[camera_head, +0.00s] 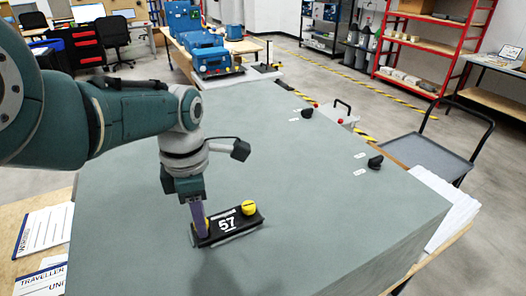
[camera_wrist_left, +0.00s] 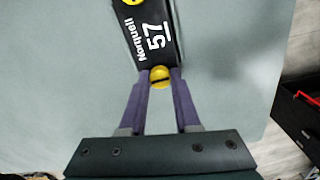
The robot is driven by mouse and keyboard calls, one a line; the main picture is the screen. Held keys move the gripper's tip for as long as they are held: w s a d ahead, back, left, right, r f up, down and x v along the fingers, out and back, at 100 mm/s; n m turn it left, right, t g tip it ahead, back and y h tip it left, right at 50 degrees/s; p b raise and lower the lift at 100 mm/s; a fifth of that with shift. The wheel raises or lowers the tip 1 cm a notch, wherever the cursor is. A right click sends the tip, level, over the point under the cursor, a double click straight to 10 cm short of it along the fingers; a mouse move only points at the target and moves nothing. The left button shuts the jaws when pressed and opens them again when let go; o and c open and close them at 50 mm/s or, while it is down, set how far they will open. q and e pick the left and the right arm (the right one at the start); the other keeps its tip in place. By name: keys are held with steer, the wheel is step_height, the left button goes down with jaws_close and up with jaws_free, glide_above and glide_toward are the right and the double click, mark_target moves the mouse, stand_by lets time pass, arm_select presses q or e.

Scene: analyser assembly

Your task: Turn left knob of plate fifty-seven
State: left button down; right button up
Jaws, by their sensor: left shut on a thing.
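Plate fifty-seven (camera_head: 227,227) is a black plate with a white "57" that lies on the large grey-green top. It also shows in the left wrist view (camera_wrist_left: 153,38). It has a yellow knob at each end. The right knob (camera_head: 249,208) stands free. The left knob (camera_wrist_left: 159,77) sits between the purple fingers of my left gripper (camera_wrist_left: 160,84), which is shut on it. A dark slot crosses this knob. In the head view my left gripper (camera_head: 201,222) points down at the plate's left end and hides most of the left knob. My right gripper is not in view.
The grey-green top (camera_head: 310,200) is clear around the plate. Two black knobs (camera_head: 375,162) (camera_head: 307,113) with white labels stand along its right side. A blue machine (camera_head: 207,55) is at the back. A cart (camera_head: 430,150) stands at the right.

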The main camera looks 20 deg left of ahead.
arm_select(q)
steer(key=n, duration=0.6)
steer(key=shift+f, duration=0.1)
steer(key=n+b, duration=0.1)
steer(key=n, duration=0.2)
steer(key=shift+f, duration=0.1)
steer(key=n+b, duration=0.2)
steer(key=shift+w+f+n, duration=0.1)
steer(key=shift+f+n, duration=0.05)
steer(key=shift+n, duration=0.25)
steer(key=shift+n+b, duration=0.6)
steer(key=shift+b, duration=0.3)
steer(key=shift+r+n+b, duration=0.2)
steer(key=shift+n+b, duration=0.6)
steer(key=shift+b, duration=0.2)
steer(key=shift+a, duration=0.1)
steer(key=shift+r, duration=0.1)
steer(key=c, duration=0.6)
jaws_free()
